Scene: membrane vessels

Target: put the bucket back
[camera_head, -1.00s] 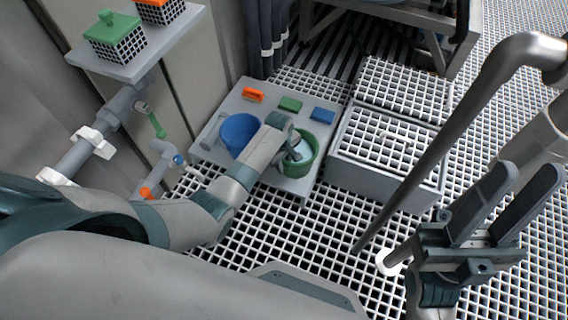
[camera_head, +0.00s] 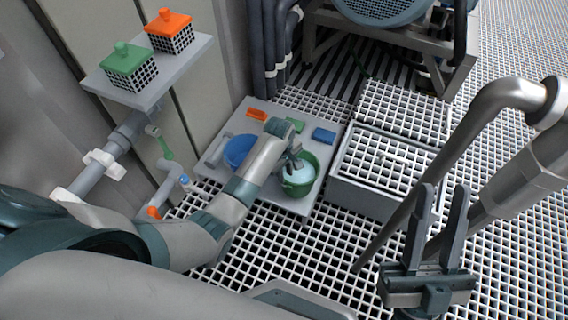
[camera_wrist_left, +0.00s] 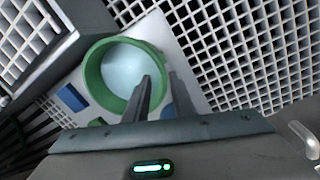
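A green bucket (camera_head: 298,188) with pale contents stands at the right front part of a grey tray (camera_head: 215,175). My left gripper (camera_head: 294,162) reaches down over its far side. In the left wrist view the bucket (camera_wrist_left: 92,70) lies under my left gripper (camera_wrist_left: 160,78); the fingertips are a little apart at its rim. Whether they press on the rim is not clear. A blue bucket (camera_head: 238,150) stands further left on the tray, partly behind my left arm. My right gripper (camera_head: 437,215) is open and empty, at the right, away from the buckets.
An orange block (camera_head: 257,115), a green block (camera_head: 296,125) and a blue block (camera_head: 323,135) lie along the tray's back. A grey grated box (camera_head: 375,185) stands close on the right. A shelf (camera_head: 165,85) at upper left bears two lidded cages. A bent pipe (camera_head: 430,160) rises near my right gripper.

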